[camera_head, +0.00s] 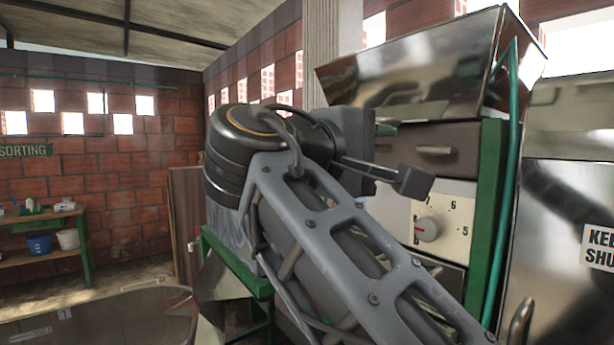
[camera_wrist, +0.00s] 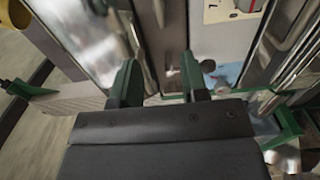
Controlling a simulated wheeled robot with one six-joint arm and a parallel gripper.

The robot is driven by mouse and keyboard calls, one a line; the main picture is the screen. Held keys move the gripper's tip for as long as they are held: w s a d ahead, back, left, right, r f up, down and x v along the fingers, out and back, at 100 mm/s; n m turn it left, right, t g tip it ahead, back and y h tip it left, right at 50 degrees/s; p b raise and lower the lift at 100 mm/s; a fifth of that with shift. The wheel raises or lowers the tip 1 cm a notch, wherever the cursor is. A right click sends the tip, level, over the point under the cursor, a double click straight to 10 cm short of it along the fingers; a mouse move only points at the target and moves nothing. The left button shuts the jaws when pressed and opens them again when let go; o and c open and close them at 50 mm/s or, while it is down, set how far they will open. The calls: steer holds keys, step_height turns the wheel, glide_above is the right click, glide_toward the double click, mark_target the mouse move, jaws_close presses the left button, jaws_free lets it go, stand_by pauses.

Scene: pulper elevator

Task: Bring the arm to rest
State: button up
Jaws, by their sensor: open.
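My arm crosses the middle of the camera_head view, its grey link rising from lower right to a dark round joint. A dark block with a short rod and square tip stands out to the right of that joint, in front of the machine (camera_head: 455,195). I cannot tell how far the tip is from the panel. In the wrist view my gripper (camera_wrist: 158,65) shows two dark green fingers set apart, with nothing held between them. Below them is a broad dark plate of my gripper.
The machine has a dial (camera_head: 428,229), a drawer front (camera_head: 428,150), a metal hopper (camera_head: 410,75) and a green hose (camera_head: 507,180). A shiny panel with a sign (camera_head: 599,247) stands at right. A round metal basin (camera_head: 95,318) is lower left, a sorting bench (camera_head: 45,221) beyond.

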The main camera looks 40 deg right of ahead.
steer(key=w+a+f+n+t+y, duration=0.2)
steer(key=w+a+f+t+y, duration=0.15)
steer(key=w+f, duration=0.45)
steer(key=w+a+f+n+t+y, duration=0.2)
steer(key=w+f+t+y, duration=0.3)
steer(key=f, duration=0.5)
steer(key=s+a+f+m+g+y, duration=0.1)
steer(key=a+f+y, duration=0.2)
steer(key=f, duration=0.6)
steer(key=s+a+f+m+g+y, duration=0.1)
steer(key=a+f+g+y, duration=0.1)
steer(key=f, duration=0.8)
steer(key=s+a+f+m+g+y, duration=0.1)
steer(key=a+f+y, duration=0.3)
steer(key=f, duration=0.6)
steer(key=shift+s+a+f+m, duration=0.2)
steer(key=shift+s+a+m, duration=0.35)
steer(key=shift+a, duration=0.1)
steer(key=shift+g+y, duration=0.25)
